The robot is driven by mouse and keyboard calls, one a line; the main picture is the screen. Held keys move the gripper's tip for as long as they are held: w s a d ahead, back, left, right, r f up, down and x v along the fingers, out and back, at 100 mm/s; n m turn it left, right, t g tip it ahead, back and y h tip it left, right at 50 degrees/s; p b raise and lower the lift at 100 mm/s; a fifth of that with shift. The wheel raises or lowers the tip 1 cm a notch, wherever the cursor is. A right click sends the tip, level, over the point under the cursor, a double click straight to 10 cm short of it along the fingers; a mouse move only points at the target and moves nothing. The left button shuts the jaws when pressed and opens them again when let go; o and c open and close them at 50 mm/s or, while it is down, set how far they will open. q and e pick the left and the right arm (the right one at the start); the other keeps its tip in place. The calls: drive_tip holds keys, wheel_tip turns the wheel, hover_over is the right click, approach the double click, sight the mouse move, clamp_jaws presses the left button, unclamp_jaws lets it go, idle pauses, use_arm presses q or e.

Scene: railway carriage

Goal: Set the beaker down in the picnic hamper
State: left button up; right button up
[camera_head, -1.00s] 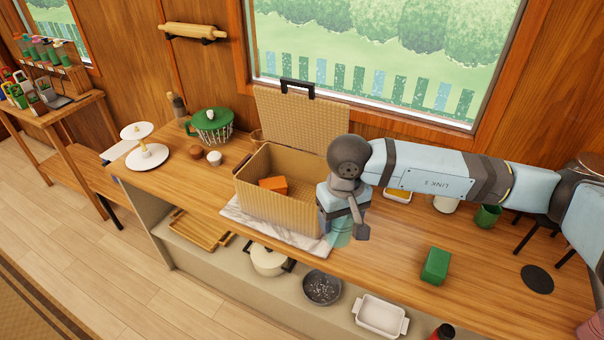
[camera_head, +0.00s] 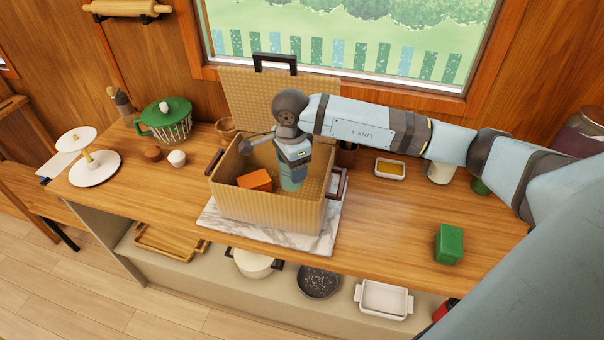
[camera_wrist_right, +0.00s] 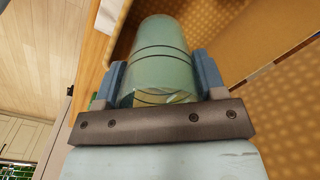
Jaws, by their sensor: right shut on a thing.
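The beaker is a clear greenish cylinder (camera_wrist_right: 160,55) with dark rings, and it fills the middle of the right wrist view. My right gripper (camera_wrist_right: 165,85) is shut on it, with one blue finger on each side. In the head view the beaker (camera_head: 292,180) shows below my right gripper (camera_head: 292,170), within the opening of the picnic hamper. Whether its base touches the hamper floor is hidden. The hamper (camera_head: 265,211) is a woven tan box with its lid standing open at the back. My left gripper is not in view.
An orange block (camera_head: 255,180) lies in the hamper's left part. The hamper stands on a marble slab (camera_head: 318,242). A green block (camera_head: 449,244) and a small dish (camera_head: 390,169) are to its right.

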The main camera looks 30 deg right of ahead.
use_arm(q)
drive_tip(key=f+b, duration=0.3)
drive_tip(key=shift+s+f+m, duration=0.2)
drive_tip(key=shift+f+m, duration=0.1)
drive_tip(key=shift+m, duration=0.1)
use_arm(e)
drive_tip(key=w+d+f+m, duration=0.3)
drive_tip(key=d+f+m, duration=0.2)
drive_tip(key=m, duration=0.8)
drive_tip(key=shift+f, duration=0.85)
drive_tip(key=shift+w+d, duration=0.1)
wheel_tip(320, 180, down, 6)
drive_tip(key=b, duration=0.5)
drive_tip(key=shift+f, duration=0.25)
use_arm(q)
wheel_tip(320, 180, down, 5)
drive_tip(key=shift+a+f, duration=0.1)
